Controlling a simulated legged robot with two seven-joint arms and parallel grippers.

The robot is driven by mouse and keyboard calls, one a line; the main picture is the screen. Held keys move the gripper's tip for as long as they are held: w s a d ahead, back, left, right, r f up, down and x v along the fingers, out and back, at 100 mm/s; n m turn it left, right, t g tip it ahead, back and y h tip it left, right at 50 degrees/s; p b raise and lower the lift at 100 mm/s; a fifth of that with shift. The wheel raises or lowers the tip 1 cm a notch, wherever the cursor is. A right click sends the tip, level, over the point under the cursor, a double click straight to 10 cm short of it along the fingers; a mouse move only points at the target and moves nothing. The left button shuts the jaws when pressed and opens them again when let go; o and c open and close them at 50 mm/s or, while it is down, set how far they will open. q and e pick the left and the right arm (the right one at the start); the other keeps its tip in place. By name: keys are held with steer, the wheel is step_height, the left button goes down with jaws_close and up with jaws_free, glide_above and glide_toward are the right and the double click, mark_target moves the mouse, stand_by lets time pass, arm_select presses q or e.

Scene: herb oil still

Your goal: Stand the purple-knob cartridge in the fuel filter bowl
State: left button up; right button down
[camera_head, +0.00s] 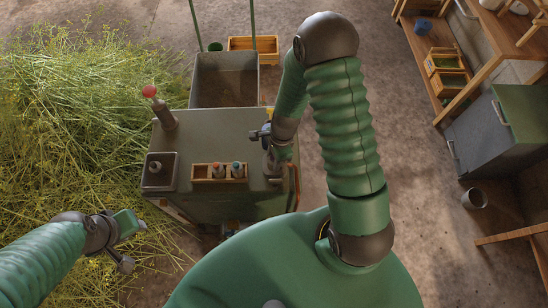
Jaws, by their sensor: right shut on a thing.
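A wooden rack (201,178) holds a red-knob cartridge (216,170) and a teal-knob cartridge (237,170). My left gripper (133,246) is open and empty, left of the machine.
A red-topped post (164,115) stands on the machine's left rear, behind the housing. An open grey bin (224,80) is behind the machine. Cut herbs (80,110) cover the left floor. A cabinet (490,135) and a metal cup (474,199) are at right, with clear floor between.

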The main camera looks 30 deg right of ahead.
steer(key=shift+a+f, duration=0.1)
steer(key=shift+f, duration=0.25)
steer(key=c, duration=0.8)
jaws_free()
steer(key=shift+c, duration=0.2)
step_height(320, 180, up, 17)
steer(key=d, duration=0.2)
steer(key=shift+s+d+f, duration=0.15)
steer(key=shift+d+f, duration=0.05)
